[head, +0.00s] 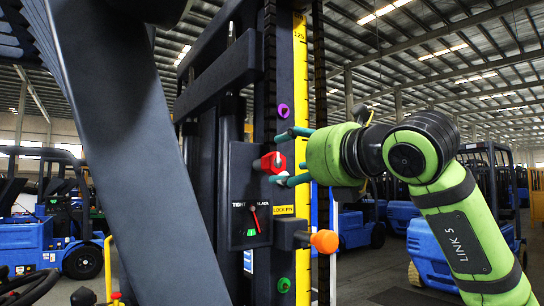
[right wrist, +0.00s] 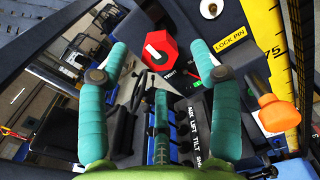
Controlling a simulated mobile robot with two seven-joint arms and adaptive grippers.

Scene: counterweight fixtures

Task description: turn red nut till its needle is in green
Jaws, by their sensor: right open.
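The red nut (head: 267,163) sticks out from a dark panel on the mast; it also shows in the right wrist view (right wrist: 153,57), with a white line on its face. Below it is a dial (head: 251,222) marked TIGHT and SLACK. Its red needle (head: 256,221) points down and to the right, with its tip right of a small green patch (head: 250,232). My right gripper (head: 288,157) is open, its teal fingers spread above and below the nut in the head view. In the right wrist view, the nut lies between and beyond the fingertips, with no visible contact. My left gripper is not in view.
An orange knob (head: 325,241) juts out below the LOCK PIN label (head: 284,210). A purple ring (head: 282,111) is above, a green knob (head: 284,285) below. A yellow scale strip (head: 301,90) runs up the mast. A wide dark post (head: 135,150) crosses the left side.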

